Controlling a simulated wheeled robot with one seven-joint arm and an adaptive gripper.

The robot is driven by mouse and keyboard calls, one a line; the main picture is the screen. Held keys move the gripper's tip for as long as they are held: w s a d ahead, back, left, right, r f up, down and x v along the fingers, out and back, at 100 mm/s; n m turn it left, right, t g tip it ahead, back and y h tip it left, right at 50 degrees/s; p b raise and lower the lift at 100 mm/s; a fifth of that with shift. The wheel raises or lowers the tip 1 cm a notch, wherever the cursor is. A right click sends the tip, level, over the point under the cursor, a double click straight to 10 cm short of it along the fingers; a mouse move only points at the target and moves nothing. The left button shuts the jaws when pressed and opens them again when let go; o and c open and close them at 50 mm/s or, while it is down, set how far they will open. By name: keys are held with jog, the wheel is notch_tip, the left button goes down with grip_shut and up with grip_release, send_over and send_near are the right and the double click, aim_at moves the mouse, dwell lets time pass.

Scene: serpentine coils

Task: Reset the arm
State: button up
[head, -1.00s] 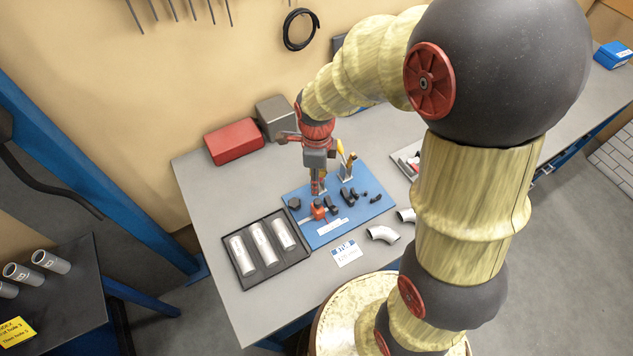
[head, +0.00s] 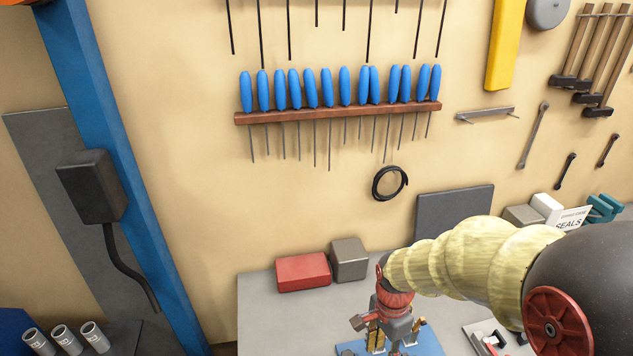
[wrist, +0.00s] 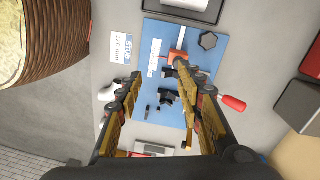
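My arm runs in from the right of the head view, and my gripper (head: 394,338) hangs at its end above the grey bench, near the bottom edge. In the wrist view my gripper (wrist: 158,100) has its two fingers wide apart, with nothing between them. Below the fingers lies a blue mat (wrist: 207,75) with a red-orange block (wrist: 177,57), a black knob (wrist: 208,40) and several small black parts (wrist: 166,97). The gripper is above the mat and apart from it.
A red box (head: 303,272) and a grey box (head: 348,260) stand at the back of the bench. A printed card (wrist: 124,48) lies beside the mat. Blue-handled tools (head: 340,88) hang on the wall. Pale tubes (head: 67,340) stand on a dark side table at lower left.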

jog(key=s+d+r+n+t+b, duration=0.3)
jog(key=s+r+n+t+b, duration=0.3)
jog(key=s+n+b, duration=0.5)
notch_tip(320, 180, up, 2)
jog(key=n+b, duration=0.2)
jog(key=shift+s+b, duration=0.3)
jog(key=shift+b, duration=0.05)
jog(key=shift+o, duration=0.6)
jog(key=shift+w+d+r, duration=0.1)
dwell(1.9)
